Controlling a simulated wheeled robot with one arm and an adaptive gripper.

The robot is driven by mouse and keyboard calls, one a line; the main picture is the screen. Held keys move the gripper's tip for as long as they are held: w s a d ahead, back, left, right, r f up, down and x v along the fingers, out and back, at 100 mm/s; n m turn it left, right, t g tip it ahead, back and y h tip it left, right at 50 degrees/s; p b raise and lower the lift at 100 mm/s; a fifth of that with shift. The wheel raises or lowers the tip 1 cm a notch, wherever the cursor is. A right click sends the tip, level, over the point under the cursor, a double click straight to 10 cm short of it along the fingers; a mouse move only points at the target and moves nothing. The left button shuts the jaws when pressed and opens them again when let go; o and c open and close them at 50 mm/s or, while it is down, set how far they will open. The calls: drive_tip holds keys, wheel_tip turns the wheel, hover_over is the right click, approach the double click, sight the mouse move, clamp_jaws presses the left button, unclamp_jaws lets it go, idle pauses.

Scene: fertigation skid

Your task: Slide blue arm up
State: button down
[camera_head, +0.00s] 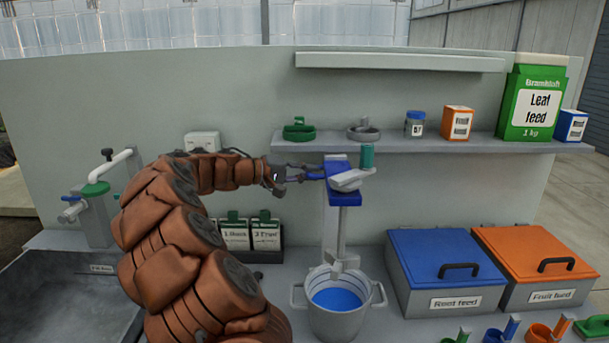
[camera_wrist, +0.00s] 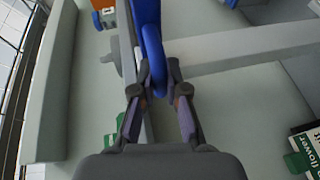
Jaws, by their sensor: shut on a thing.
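The blue arm (camera_head: 345,198) sits near the top of an upright grey post (camera_head: 342,235), above the bucket (camera_head: 345,318) of blue liquid. A light grey piece and a green knob (camera_head: 367,156) are beside its top. My gripper (camera_head: 322,172) reaches in from the left, its fingers closed at the blue arm's left side. In the wrist view the blue arm (camera_wrist: 150,40) shows as a curved blue bar ending between the fingertips (camera_wrist: 154,88). The fingers are shut on it.
A shelf (camera_head: 430,143) with rings, a jar and boxes runs just behind and above the post. Lidded Root feed (camera_head: 455,282) and Fruit feed (camera_head: 530,262) bins stand at right. A sink (camera_head: 60,300) and seed packets (camera_head: 235,235) are at left.

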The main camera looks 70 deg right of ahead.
drive_tip(key=c, duration=1.4)
unclamp_jaws()
drive_tip(key=shift+r, duration=0.45)
drive_tip(key=shift+c, duration=0.2)
drive_tip(key=shift+o, duration=1.3)
drive_tip(key=shift+f, duration=0.2)
drive_tip(key=v, duration=1.2)
